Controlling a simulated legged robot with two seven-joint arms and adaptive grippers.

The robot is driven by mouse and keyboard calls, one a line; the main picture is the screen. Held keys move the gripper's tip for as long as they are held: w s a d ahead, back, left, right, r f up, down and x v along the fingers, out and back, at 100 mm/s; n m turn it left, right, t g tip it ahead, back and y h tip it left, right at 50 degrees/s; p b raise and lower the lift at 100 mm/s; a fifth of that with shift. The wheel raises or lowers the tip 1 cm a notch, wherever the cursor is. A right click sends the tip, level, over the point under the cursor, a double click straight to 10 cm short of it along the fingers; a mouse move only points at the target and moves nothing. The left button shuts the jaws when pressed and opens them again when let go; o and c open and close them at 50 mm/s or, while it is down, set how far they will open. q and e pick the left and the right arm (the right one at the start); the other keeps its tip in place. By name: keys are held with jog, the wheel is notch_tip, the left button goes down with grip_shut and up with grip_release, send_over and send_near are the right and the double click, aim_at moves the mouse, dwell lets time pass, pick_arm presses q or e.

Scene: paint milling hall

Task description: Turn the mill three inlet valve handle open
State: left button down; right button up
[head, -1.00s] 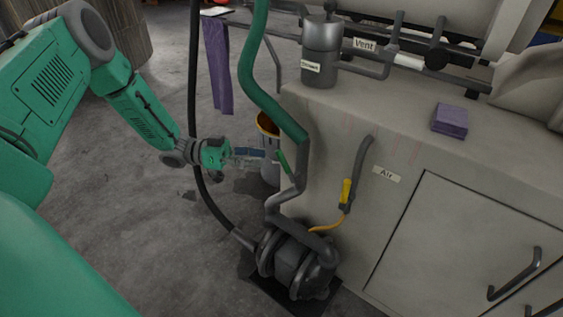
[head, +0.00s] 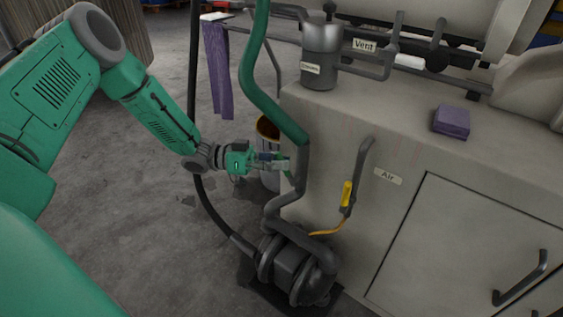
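A small green valve handle (head: 284,167) sits on the grey pipe (head: 299,180) at the left corner of the mill cabinet. It is partly hidden by my gripper. My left gripper (head: 277,162) comes in from the left, with its fingertips at the green handle. The fingers are too small and overlapped to tell whether they are apart or closed on it. A yellow handle (head: 346,193) is on the dark pipe beside the "Air" label (head: 387,176). My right gripper is not in view.
A black pump (head: 295,268) stands on the floor below the pipe. A black hose (head: 210,208) hangs behind my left wrist. A bucket (head: 267,130) is behind the gripper. A green pipe (head: 262,92) rises above it. A purple block (head: 451,121) lies on the cabinet top.

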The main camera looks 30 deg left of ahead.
pick_arm(q)
jog(key=shift+d+r+p, duration=0.1)
jog(key=shift+r+p, duration=0.15)
jog(key=shift+p, duration=0.4)
jog(key=d+m+y+p, duration=0.1)
jog(key=p, duration=0.2)
jog(key=r+g+y+p, duration=0.1)
jog(key=y+p, duration=0.1)
jog(key=p, duration=0.2)
jog(key=shift+d+m, duration=0.4)
jog(key=shift+s+d+f+m+y+p, duration=0.15)
jog(key=shift+d+m+y+p, duration=0.1)
jog(key=shift+y+p, duration=0.4)
jog(key=shift+w+d+f+m+y+p, duration=0.1)
jog(key=shift+d+f+m+y+p, duration=0.1)
jog(key=shift+y+p, duration=0.4)
jog(key=c, duration=1.5)
grip_release()
